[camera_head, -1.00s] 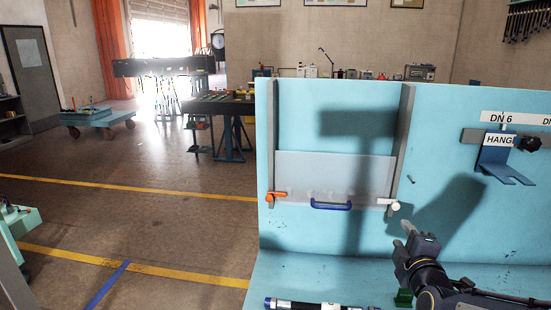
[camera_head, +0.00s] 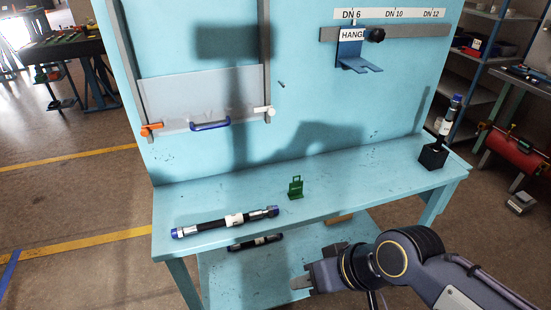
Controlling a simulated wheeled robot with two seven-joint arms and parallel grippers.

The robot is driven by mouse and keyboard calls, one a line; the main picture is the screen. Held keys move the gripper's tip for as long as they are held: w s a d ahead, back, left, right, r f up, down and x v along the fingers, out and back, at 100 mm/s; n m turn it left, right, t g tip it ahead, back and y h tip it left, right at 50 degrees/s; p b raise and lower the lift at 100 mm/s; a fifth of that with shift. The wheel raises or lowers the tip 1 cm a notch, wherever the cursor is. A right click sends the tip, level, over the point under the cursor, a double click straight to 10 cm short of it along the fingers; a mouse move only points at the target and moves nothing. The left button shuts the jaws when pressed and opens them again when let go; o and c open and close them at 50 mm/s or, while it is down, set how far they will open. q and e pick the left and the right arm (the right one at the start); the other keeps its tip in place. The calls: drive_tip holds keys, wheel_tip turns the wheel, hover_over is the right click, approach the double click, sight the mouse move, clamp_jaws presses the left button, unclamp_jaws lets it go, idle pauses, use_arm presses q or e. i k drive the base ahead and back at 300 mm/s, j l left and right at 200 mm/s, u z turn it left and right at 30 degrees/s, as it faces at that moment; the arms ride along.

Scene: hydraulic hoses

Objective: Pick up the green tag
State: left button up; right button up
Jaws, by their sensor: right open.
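The green tag (camera_head: 296,188) stands upright on the light-blue workbench top (camera_head: 345,192), to the right of a black hose with blue end caps (camera_head: 225,222). It has a small loop-like top. My right gripper (camera_head: 301,278) is open, below the tag in the picture and apart from it, in front of the bench's front edge. Its fingers point left, and nothing shows between them. My left gripper is not in view.
A blue hanger bracket (camera_head: 354,52) sits on a rail under the DN labels. A black holder (camera_head: 433,156) with an upright hose (camera_head: 447,118) stands at the bench's right end. Another hose (camera_head: 255,242) lies on the lower shelf.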

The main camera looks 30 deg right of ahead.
sight(295, 187)
drive_tip(key=z, duration=1.1)
